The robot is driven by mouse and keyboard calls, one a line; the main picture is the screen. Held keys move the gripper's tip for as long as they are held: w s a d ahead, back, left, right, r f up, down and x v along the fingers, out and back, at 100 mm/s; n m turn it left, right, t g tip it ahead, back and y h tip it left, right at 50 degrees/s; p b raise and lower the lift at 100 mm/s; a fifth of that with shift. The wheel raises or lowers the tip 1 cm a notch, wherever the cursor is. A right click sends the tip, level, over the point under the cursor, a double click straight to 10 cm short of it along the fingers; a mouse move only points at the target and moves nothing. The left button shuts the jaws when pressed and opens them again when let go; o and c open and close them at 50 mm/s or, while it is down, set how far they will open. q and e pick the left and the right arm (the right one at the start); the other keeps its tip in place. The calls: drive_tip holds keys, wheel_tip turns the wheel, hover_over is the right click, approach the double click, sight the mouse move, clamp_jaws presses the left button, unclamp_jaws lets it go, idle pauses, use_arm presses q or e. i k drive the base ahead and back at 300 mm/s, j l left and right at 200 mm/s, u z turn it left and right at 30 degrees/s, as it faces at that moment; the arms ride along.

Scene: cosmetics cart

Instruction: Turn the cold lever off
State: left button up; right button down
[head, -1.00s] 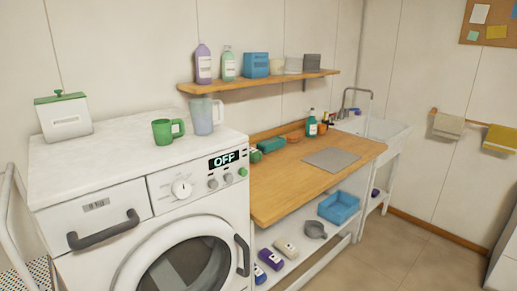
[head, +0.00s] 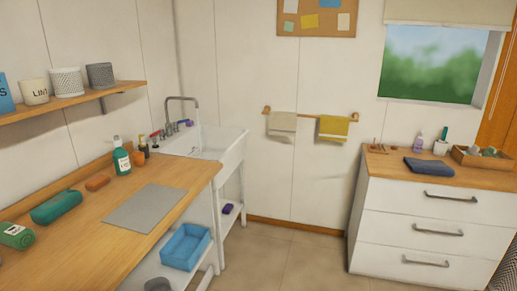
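A grey tap (head: 182,98) with an arched spout stands at the back of the white sink (head: 232,150), left of the picture's middle. A small lever with blue (head: 186,122) shows at the tap's base on the right. A small red part (head: 155,133) shows to its left, close to the bottles. The levers are too small to tell their exact position. I cannot tell whether water runs from the spout. Neither of my grippers is in view.
A wooden counter (head: 75,222) with a green bottle (head: 121,158), a grey mat (head: 145,208) and cloths adjoins the sink. A blue bin (head: 185,247) sits below it. A white drawer cabinet (head: 430,215) stands at right. The tiled floor (head: 285,262) between is clear.

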sight(176, 123)
drive_tip(key=i+l+u, duration=0.15)
drive_tip(key=i, duration=0.35)
drive_tip(key=i+u, duration=0.15)
drive_tip(key=i, duration=0.4)
drive_tip(key=i+l+u, duration=0.2)
drive_tip(key=i, duration=0.25)
drive_tip(key=i+l+u, duration=0.15)
drive_tip(key=i+l, duration=0.2)
drive_tip(key=i, duration=0.15)
drive_tip(key=i+l+u, duration=0.65)
drive_tip(key=l, duration=0.25)
drive_tip(key=i+l+u, duration=0.25)
drive_tip(key=l+u, duration=0.2)
drive_tip(key=l, duration=0.25)
